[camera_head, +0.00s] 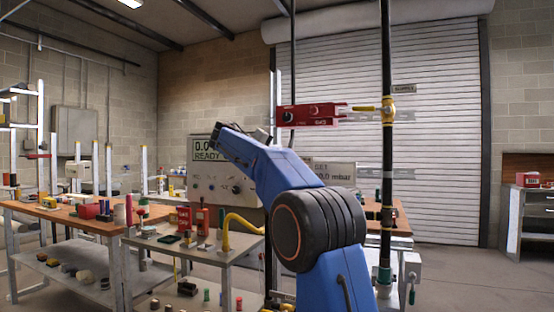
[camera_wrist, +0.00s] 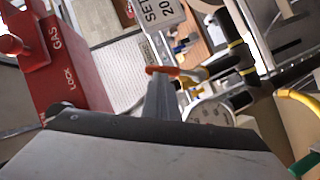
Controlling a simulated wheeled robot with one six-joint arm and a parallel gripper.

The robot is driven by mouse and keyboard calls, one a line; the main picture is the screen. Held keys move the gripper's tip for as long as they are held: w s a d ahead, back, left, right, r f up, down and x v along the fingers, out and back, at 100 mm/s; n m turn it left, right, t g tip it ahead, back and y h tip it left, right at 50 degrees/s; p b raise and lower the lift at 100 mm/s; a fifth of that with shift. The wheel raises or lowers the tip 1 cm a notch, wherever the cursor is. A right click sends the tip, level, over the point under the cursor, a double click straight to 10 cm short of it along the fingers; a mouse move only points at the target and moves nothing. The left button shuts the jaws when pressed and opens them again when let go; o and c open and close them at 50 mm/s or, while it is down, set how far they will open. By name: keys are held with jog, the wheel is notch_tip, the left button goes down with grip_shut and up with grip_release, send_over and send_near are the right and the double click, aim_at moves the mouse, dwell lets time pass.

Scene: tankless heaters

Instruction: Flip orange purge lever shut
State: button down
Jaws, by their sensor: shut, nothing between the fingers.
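In the wrist view, my gripper (camera_wrist: 164,88) shows as narrow grey fingers, shut with nothing between them. A small orange lever (camera_wrist: 160,70) shows right at the fingertips. I cannot tell whether they touch or the lever is just beyond them. The lever's pivot and lower part are hidden behind the fingers. A round gauge (camera_wrist: 210,111) sits just right of the fingers, beside dark pipework (camera_wrist: 238,57) with yellow bands. In the head view, my blue arm covers this spot, and I cannot make out the orange lever or the fingertips there.
A red gas lock box (camera_wrist: 70,62) is close on the left; it also shows in the head view (camera_head: 310,115). A yellow valve handle (camera_head: 364,108) and a dark upright pipe (camera_head: 387,200) stand right. A cluttered bench (camera_head: 205,252) is left; floor at right is clear.

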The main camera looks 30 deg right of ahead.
jog(key=s+d+f+m+t+y, duration=0.4)
jog(key=s+f+m+y, duration=0.1)
jog(key=m, duration=0.2)
jog(key=shift+s+t, duration=0.15)
jog(key=shift+t, duration=0.25)
dwell(0.3)
jog(key=shift+d+m+y, duration=0.1)
jog(key=shift+m+y, duration=0.2)
